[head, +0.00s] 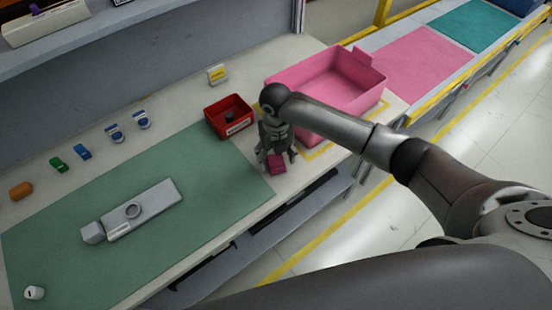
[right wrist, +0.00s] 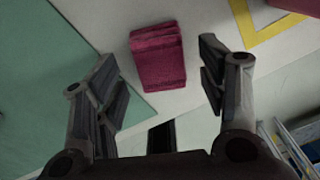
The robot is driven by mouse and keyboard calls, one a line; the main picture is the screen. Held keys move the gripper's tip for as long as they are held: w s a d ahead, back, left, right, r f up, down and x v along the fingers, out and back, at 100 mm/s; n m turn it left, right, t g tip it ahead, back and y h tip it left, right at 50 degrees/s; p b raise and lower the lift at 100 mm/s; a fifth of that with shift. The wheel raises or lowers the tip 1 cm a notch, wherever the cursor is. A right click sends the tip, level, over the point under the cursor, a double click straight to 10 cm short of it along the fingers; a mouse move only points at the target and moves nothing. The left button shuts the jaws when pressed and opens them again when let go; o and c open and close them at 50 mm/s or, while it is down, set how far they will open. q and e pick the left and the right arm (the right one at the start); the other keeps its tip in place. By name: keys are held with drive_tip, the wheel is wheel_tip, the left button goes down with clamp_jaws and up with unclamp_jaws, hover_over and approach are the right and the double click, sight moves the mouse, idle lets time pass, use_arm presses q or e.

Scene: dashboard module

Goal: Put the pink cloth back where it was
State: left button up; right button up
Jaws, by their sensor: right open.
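The pink cloth (head: 276,164) is a small folded dark-pink block on the bare white tabletop, just off the right edge of the green mat and near the table's front edge. It also shows in the right wrist view (right wrist: 158,58), lying flat between and beyond my fingers. My right gripper (head: 277,158) is open above the cloth and points down. In the right wrist view its two fingers (right wrist: 160,88) stand apart with nothing between their tips. I cannot tell how high they are above the cloth. My left gripper is not in view.
A red bin (head: 229,117) stands behind the gripper, left of a large pink crate (head: 312,72) on a yellow-outlined area. The green mat (head: 215,190) holds a grey device (head: 150,208) and a small white item (head: 34,292). Several small parts line the table's back. The table's front edge is close.

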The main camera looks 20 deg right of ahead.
sight(276, 161)
wheel_tip(276, 161, up, 10)
drive_tip(key=b, duration=0.1)
drive_tip(key=shift+r, duration=0.15)
